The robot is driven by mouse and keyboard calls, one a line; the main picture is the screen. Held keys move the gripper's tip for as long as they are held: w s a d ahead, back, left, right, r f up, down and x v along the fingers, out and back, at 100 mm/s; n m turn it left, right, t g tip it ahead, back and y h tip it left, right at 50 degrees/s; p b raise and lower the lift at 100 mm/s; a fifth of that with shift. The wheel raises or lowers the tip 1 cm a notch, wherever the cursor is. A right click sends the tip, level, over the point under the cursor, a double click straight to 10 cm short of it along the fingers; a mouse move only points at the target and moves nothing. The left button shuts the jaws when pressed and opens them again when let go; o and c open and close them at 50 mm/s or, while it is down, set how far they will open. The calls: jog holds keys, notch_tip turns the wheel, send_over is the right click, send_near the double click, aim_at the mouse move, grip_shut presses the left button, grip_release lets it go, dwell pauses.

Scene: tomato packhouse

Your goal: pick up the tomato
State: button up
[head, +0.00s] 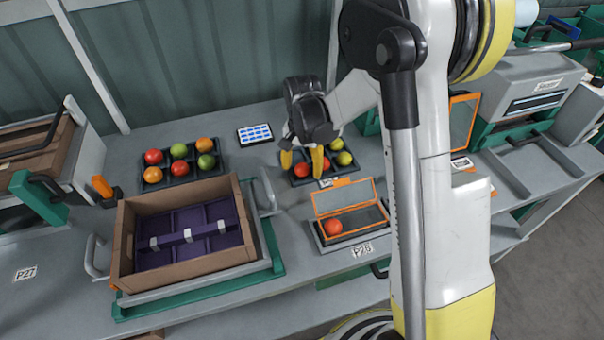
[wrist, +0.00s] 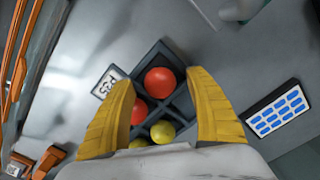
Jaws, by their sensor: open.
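My gripper (head: 302,159) is open, its yellow fingers pointing down over a small dark tray (head: 297,183) at the back of the bench. In the wrist view a red tomato (wrist: 160,81) lies in a tray compartment, in the gap between and beyond the fingertips (wrist: 163,95). A second red tomato (wrist: 139,112) is beside the left finger, partly hidden by it. Yellow tomatoes (wrist: 162,131) lie nearer the gripper body, one mostly hidden. In the head view the fingers partly cover the tray; a red tomato (head: 302,170) shows between them and a yellow one (head: 344,158) to their right.
A larger dark tray (head: 178,182) holds several red, orange and green tomatoes. A cardboard-lined crate (head: 190,273) with a purple insert stands in front. An orange-framed box (head: 350,240) holds one red tomato (head: 333,227). A tablet (head: 255,135) lies left of my gripper.

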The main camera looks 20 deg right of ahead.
jog(key=c, duration=1)
jog(key=shift+o, duration=0.2)
